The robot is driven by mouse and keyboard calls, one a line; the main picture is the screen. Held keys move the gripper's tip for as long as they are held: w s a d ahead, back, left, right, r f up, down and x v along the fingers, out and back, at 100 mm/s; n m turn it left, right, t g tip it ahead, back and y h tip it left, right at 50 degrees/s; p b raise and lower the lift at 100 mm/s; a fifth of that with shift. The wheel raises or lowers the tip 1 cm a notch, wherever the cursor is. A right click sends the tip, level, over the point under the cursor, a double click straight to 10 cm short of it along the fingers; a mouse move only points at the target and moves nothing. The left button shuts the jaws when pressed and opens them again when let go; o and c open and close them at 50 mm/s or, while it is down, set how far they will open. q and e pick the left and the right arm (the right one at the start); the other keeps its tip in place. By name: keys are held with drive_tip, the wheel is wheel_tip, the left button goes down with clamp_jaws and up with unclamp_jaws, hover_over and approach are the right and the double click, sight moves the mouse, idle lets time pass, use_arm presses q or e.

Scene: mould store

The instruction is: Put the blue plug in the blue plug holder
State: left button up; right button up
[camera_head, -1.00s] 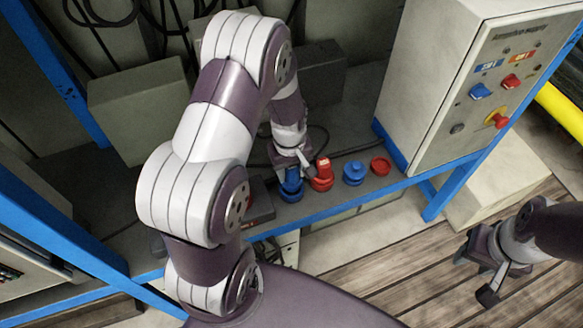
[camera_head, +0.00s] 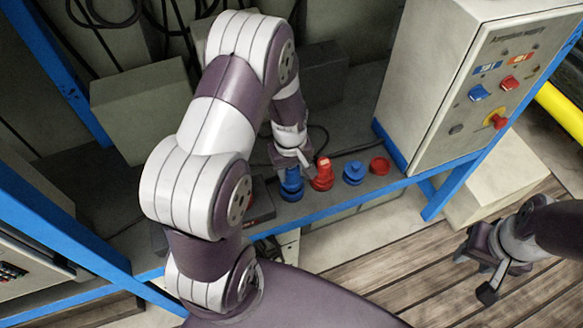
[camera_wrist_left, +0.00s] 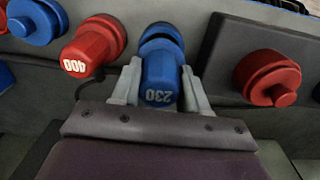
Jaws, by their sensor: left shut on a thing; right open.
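The blue plug (camera_head: 291,181), marked 230 in the left wrist view (camera_wrist_left: 160,78), stands upright on the shelf. My left gripper (camera_head: 293,168) is shut on it, with one finger on each side in the left wrist view (camera_wrist_left: 161,84). A wider blue round part (camera_wrist_left: 161,36) shows at the plug's far end; I cannot tell whether it is a holder or the plug's own flange. Another blue round piece (camera_head: 353,172) stands further right and shows at the upper left of the left wrist view (camera_wrist_left: 36,20). My right gripper (camera_head: 484,276) is open and empty over the wooden floor.
A red plug (camera_head: 321,174), marked 400 in the left wrist view (camera_wrist_left: 92,50), stands close beside the blue plug. A low red round piece (camera_head: 380,166) lies further right. A grey control box (camera_head: 430,90) bounds the shelf. A blue rail (camera_head: 340,209) runs along its front edge.

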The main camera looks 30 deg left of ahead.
use_arm(q)
drive_tip(key=shift+f, duration=0.1)
idle(0.3)
drive_tip(key=shift+f+b, duration=0.35)
drive_tip(key=shift+f, duration=0.3)
drive_tip(key=shift+f, duration=0.2)
drive_tip(key=shift+f+b, duration=0.35)
drive_tip(key=shift+f, duration=0.15)
drive_tip(key=o, duration=1.7)
drive_tip(key=shift+r, duration=0.1)
